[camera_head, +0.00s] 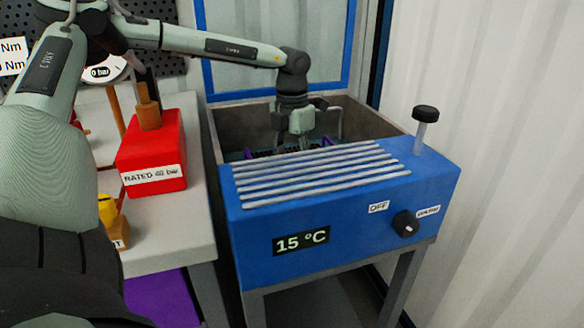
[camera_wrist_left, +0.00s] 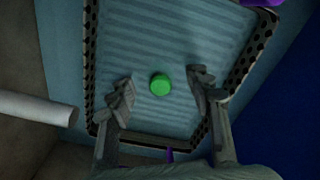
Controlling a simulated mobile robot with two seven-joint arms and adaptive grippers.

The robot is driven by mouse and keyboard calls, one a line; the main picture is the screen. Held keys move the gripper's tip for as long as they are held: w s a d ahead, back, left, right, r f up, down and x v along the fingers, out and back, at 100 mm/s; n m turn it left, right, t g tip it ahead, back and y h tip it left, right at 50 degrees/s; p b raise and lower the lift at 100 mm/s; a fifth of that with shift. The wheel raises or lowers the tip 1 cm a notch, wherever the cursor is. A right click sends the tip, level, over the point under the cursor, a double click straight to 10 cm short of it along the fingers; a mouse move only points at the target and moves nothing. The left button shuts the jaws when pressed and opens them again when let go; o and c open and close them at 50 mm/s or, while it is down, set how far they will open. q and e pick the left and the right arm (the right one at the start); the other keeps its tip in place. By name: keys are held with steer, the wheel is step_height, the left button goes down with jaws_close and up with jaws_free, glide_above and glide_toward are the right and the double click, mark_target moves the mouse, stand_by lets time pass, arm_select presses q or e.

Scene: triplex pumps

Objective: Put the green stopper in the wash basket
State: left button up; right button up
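The green stopper (camera_wrist_left: 160,85) shows in the left wrist view as a small round green piece against the pale blue ribbed floor inside the wash basket (camera_wrist_left: 89,60). The basket has a dark perforated rim. My left gripper (camera_wrist_left: 161,90) is open, with its fingers on either side of the stopper in the picture and visible gaps between. In the head view my left gripper (camera_head: 307,137) reaches down into the blue washer's tank above the basket, of which only a dark strip and purple parts show. The stopper is hidden there. My right gripper is not in view.
The blue washer (camera_head: 340,215) has a ribbed front ledge, a 15 °C display and a knob (camera_head: 405,223). Its raised lid (camera_head: 275,40) stands behind the tank. A red block (camera_head: 152,155) stands on the bench to the left. A white wall is at right.

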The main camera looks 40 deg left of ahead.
arm_select(q)
step_height(320, 180, up, 12)
steer(key=shift+r, duration=0.15)
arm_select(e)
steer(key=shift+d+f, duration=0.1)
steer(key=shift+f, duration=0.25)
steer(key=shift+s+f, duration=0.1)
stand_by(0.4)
